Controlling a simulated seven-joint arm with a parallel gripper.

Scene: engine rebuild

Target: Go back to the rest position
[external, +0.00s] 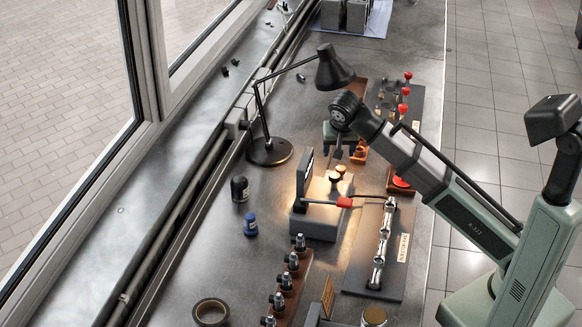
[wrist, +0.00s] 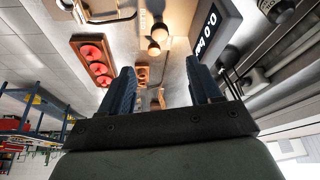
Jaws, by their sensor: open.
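My gripper (external: 338,150) hangs fingers down over the bench, below the desk lamp's head and behind the grey block with the display. In the wrist view my gripper's two dark fingers (wrist: 163,88) are spread wide apart. Nothing shows held between them. My arm reaches in from the right, with its elbow high and its wrist bent down.
The lamp (external: 335,68) stands close to my wrist. The grey block (external: 316,222) has a display (wrist: 217,27) and two knobs. Red-topped parts (external: 404,91) stand behind at right. A wooden rack (external: 303,270) is in front.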

